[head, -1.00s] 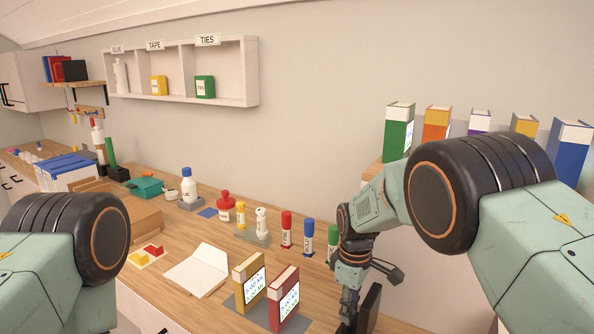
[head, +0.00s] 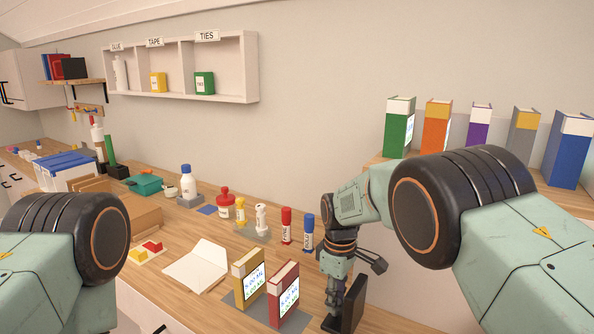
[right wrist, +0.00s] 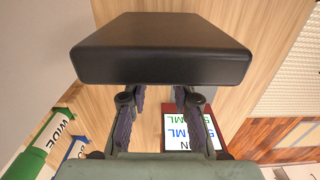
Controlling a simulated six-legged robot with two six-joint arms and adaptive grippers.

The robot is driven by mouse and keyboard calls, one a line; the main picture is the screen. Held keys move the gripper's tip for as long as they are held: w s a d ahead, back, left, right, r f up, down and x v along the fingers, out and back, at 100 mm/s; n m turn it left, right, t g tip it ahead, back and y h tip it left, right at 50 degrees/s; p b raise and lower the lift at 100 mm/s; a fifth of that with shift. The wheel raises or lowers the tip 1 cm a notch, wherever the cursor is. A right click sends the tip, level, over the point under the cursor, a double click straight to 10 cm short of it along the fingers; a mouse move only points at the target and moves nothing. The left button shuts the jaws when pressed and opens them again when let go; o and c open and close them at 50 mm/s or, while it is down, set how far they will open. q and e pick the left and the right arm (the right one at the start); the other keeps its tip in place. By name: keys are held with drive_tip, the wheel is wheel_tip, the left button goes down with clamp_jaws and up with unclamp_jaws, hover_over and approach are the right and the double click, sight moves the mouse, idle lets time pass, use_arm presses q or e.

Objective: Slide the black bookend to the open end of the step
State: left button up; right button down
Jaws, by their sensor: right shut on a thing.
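The black bookend (head: 351,303) stands upright on the wooden desk at the lower middle of the head view, just right of the red book (head: 284,296). The red book and a yellow book (head: 248,276) stand on a flat grey base (head: 232,302). My left arm shows at the left, but its gripper is out of view.
A wooden step (head: 374,160) at the right bears several upright books, green to blue. Markers, red (head: 286,226) and blue (head: 308,233), stand behind my right gripper. A white open card (head: 197,268) lies left of the yellow book. Bare desk shows in front of the markers.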

drive_tip(key=shift+w+a+f+b, duration=0.1)
drive_tip(key=shift+w+a+b, duration=0.3)
drive_tip(key=shift+a+b, duration=0.25)
drive_tip(key=c, duration=0.5)
unclamp_jaws()
drive_tip(key=shift+r+p, duration=0.2)
drive_tip(key=shift+p, duration=0.1)
drive_tip(key=shift+r+p, duration=4.15)
drive_tip(key=shift+r, duration=0.75)
